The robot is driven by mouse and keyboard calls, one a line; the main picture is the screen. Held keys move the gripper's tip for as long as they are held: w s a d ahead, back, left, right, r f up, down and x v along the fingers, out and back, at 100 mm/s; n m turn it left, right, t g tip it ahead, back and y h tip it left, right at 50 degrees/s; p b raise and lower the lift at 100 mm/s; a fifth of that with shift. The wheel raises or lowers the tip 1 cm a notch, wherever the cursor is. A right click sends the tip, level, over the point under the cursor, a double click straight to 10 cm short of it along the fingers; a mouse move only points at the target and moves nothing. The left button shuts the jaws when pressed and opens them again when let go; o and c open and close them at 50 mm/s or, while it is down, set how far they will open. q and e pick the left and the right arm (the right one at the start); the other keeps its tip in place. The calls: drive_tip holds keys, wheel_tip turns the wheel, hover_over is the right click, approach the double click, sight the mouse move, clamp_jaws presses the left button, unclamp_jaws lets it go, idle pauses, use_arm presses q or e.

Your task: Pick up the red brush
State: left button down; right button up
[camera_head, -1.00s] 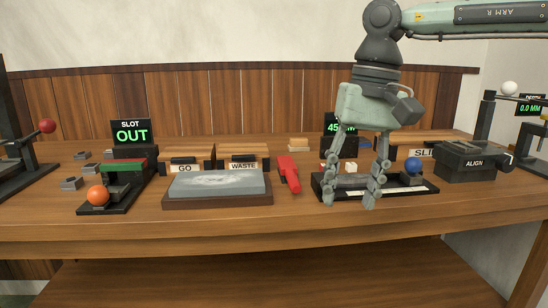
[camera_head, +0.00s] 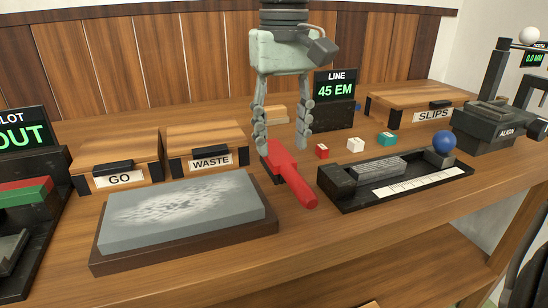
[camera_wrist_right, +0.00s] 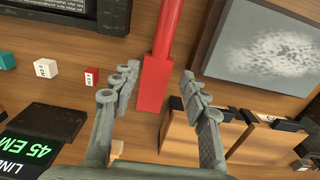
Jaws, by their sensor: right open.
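The red brush (camera_head: 288,172) lies on the wooden bench, its narrow handle end toward the front and its wide end toward the back. My right gripper (camera_head: 282,147) points down at the wide end with its fingers open. In the right wrist view the red brush (camera_wrist_right: 154,84) shows between the two spread fingers of the right gripper (camera_wrist_right: 159,72), with visible gaps on both sides. I cannot tell how far the fingertips are above the bench. My left gripper is not in view.
A grey stone slab (camera_head: 180,213) is left of the brush. A black composing tray (camera_head: 398,180) with a blue ball is right of it. Small red, white and teal blocks (camera_head: 355,145) sit behind the tray. GO and WASTE boxes (camera_head: 206,146) stand behind the slab.

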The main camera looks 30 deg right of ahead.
sight(283, 161)
wheel_tip(283, 161, down, 5)
drive_tip(key=shift+d+f, duration=0.15)
drive_tip(key=shift+f, duration=0.05)
drive_tip(key=shift+w, duration=0.1)
clamp_jaws()
